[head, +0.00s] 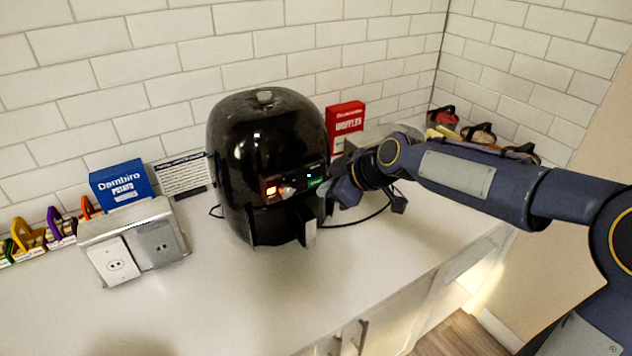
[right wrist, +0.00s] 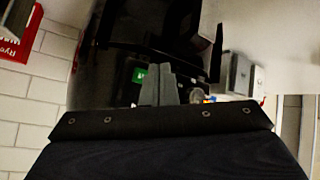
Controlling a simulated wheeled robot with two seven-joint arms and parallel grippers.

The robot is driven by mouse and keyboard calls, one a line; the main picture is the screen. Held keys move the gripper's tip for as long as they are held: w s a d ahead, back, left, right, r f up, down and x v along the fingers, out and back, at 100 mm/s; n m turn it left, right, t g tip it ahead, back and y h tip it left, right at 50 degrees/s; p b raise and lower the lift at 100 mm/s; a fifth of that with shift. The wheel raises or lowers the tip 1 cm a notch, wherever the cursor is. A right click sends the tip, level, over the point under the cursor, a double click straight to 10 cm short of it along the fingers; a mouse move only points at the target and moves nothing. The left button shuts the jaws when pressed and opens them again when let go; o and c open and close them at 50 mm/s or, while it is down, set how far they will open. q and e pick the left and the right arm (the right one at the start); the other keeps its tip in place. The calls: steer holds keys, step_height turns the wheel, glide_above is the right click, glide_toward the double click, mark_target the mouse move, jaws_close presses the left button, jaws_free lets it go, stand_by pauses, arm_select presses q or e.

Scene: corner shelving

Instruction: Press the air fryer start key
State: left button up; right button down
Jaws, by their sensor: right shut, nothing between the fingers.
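The black air fryer (head: 262,135) stands upright on the counter. Its front panel has a lit orange display (head: 271,191), a knob (head: 287,192) and a green-lit key (head: 316,182), which I take for the start key. My right gripper (head: 327,188) is at the right end of this panel, close to the green key. In the right wrist view the shut, empty fingers (right wrist: 160,72) point at the dark panel, beside the green key (right wrist: 139,75). I cannot tell whether they touch it. My left gripper is in neither view.
A metal socket box (head: 160,242) and a blue box (head: 122,185) stand left of the fryer. A red box (head: 345,128) stands behind it, against the tiled wall. A black cable (head: 365,217) lies on the counter. The front counter (head: 235,305) is clear.

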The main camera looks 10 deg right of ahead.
stand_by(0.6)
steer(key=shift+w+a, duration=0.15)
steer(key=shift+w, duration=0.25)
steer(key=shift+w+a, duration=0.15)
steer(key=shift+w, duration=0.15)
stand_by(0.5)
steer(key=shift+s+d+b, duration=0.25)
steer(key=shift+s+b, duration=0.35)
steer(key=shift+s, duration=0.1)
